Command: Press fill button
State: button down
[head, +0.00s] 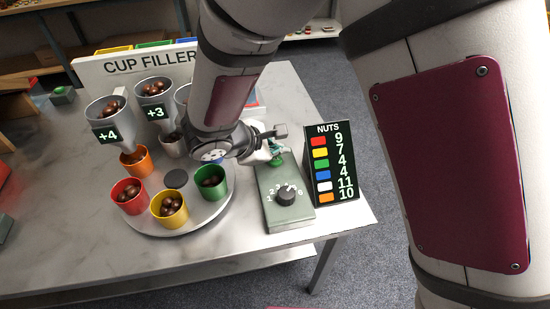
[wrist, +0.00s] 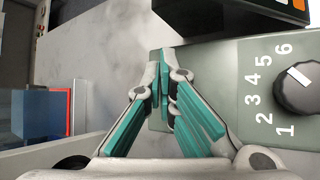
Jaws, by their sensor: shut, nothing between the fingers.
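The green-grey control box (head: 291,214) stands at the right part of the table. A black numbered dial (head: 286,195) is on its near half. A green button (head: 277,160) shows at its far end, partly covered by my gripper (head: 272,152). My gripper is shut and empty, with its fingertips at or just above the button; contact cannot be told. In the wrist view, the teal-padded fingers (wrist: 165,85) are together over the end of the box (wrist: 225,75). The button is hidden there. The dial (wrist: 299,88) is to their right.
A NUTS sign (head: 333,165) stands right beside the box. To the left is a round turntable (head: 178,228) with coloured cups of nuts, below the cup filler's hoppers (head: 104,108). Bare table lies in front.

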aim_at(277, 161)
jog(key=shift+f, duration=0.1)
jog(key=shift+f+b, duration=0.35)
jog(key=shift+b, duration=0.2)
jog(key=shift+f+b, duration=0.35)
jog(key=shift+b, duration=0.05)
dwell(0.6)
dwell(0.4)
jog(key=shift+r+p, duration=0.45)
jog(key=shift+r, duration=0.35)
jog(key=shift+r, duration=0.1)
jog(key=shift+r+p, duration=1.7)
jog(key=shift+r, duration=0.75)
